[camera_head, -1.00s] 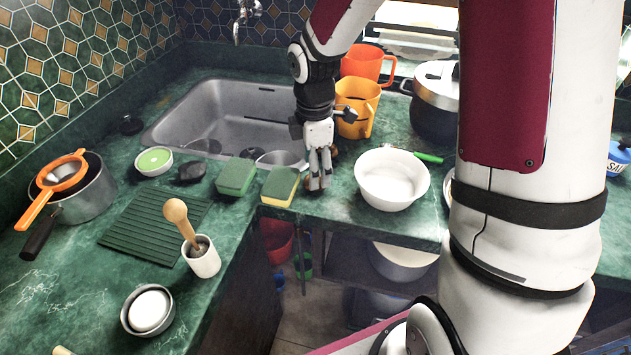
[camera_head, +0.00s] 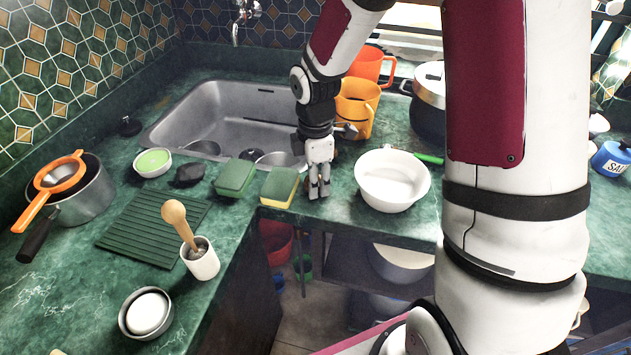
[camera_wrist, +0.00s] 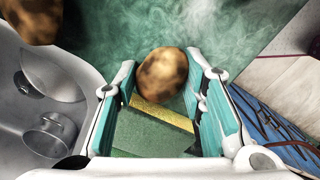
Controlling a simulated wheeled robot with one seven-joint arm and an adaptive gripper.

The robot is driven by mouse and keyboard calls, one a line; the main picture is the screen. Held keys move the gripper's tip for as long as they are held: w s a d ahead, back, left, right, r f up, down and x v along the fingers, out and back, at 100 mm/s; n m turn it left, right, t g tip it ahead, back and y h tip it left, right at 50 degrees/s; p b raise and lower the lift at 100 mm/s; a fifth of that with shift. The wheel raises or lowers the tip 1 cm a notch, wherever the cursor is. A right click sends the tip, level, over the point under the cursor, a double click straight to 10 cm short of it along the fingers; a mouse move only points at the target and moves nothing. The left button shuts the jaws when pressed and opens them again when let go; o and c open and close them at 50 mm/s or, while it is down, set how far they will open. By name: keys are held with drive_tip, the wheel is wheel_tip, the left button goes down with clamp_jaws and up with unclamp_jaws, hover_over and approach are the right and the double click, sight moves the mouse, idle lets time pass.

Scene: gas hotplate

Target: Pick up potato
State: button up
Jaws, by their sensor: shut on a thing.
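A brown, mottled potato (camera_wrist: 162,75) sits between the teal-padded fingers of my gripper (camera_wrist: 163,88) in the wrist view. My gripper is shut on it. In the head view my gripper (camera_head: 319,187) points down at the counter's front edge, just right of a yellow-green sponge, and its fingers hide the held potato. I cannot tell whether the potato still touches the counter. A second brown potato (camera_wrist: 30,20) shows at the top left of the wrist view, apart from my gripper.
The yellow-green sponge (camera_head: 279,187) lies close left of my gripper, with a green sponge (camera_head: 235,178) beyond it. A white bowl (camera_head: 392,180) stands to the right. Orange mugs (camera_head: 356,108) and the metal sink (camera_head: 225,112) are behind. The counter's front edge is close.

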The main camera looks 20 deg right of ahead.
drive_tip(key=shift+r, duration=0.1)
drive_tip(key=shift+r, duration=0.6)
wheel_tip(320, 180, up, 2)
drive_tip(key=shift+r, duration=0.1)
drive_tip(key=s, duration=0.4)
drive_tip(key=s+a+r+p, duration=0.1)
drive_tip(key=s, duration=0.4)
drive_tip(key=s+p, duration=0.1)
drive_tip(key=s, duration=0.4)
drive_tip(key=shift+a+r, duration=0.15)
drive_tip(key=shift+a, duration=0.05)
drive_tip(key=shift+s+a+p, duration=0.15)
drive_tip(key=shift+s+p, duration=0.8)
drive_tip(key=shift+s, duration=0.05)
drive_tip(key=shift+w, duration=0.1)
wheel_tip(320, 180, up, 6)
drive_tip(key=m+p, duration=0.6)
drive_tip(key=m, duration=0.1)
hover_over(387, 191)
drive_tip(key=shift+f+b, duration=3.25)
drive_tip(key=shift+f, duration=1.4)
